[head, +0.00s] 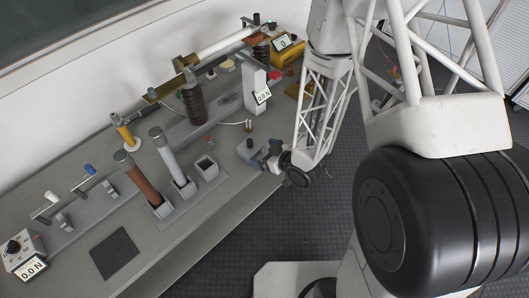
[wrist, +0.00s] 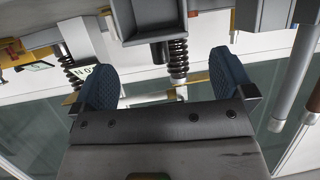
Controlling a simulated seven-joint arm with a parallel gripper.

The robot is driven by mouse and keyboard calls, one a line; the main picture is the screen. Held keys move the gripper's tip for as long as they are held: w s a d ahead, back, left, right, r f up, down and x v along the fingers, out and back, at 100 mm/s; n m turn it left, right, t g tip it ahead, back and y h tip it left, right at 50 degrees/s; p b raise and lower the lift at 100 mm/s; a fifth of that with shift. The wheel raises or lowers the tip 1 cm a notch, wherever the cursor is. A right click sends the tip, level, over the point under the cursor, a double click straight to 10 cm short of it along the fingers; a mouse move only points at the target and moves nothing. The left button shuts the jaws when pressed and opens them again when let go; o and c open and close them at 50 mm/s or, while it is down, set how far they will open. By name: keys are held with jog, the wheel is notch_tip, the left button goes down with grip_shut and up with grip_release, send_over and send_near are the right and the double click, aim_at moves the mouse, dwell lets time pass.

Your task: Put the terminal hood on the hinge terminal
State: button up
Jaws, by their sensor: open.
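My gripper (head: 266,157) is at the bench's front edge in the head view, beside a small grey block (head: 248,148) with a knob on top. This block may be the terminal hood, but I cannot tell for sure. In the wrist view my gripper (wrist: 166,80) has its two blue pads wide apart with nothing held between them. A grey box-like part (wrist: 148,20) shows beyond the pads, apart from them. A dark ribbed insulator (head: 193,103) stands at the back of the bench with brass-coloured fittings near it. I cannot make out which fitting is the hinge terminal.
A white column with a force display (head: 262,96) stands behind my gripper. Brown (head: 140,180) and grey (head: 170,160) tubes stand in a holder beside an empty square socket (head: 206,168). A dark mat (head: 114,252) lies at the front left. A yellow meter (head: 284,46) is at the back.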

jog(key=shift+r, duration=0.1)
dwell(0.3)
jog(key=shift+w+d+r, duration=0.2)
jog(key=shift+w+r, duration=0.05)
jog(key=w+d+r+m+h, duration=0.1)
jog(key=d+r+m+h, duration=0.2)
jog(key=d+r+h, duration=0.55)
jog(key=w+d+r+m+h, duration=0.15)
jog(key=d+r, duration=0.35)
jog(key=r, duration=0.8)
jog(key=s+d+r+m+g, duration=0.2)
jog(key=s+r+m+g, duration=0.1)
jog(key=s+r, duration=0.6)
jog(key=s+d+r+m+g, duration=0.2)
jog(key=s+r, duration=0.8)
jog(key=s, duration=0.5)
jog(key=shift+s+d+r+m+g+h, duration=0.25)
jog(key=shift+s+m+g+h, duration=0.05)
jog(key=shift+m+g, duration=0.2)
jog(key=c, duration=0.8)
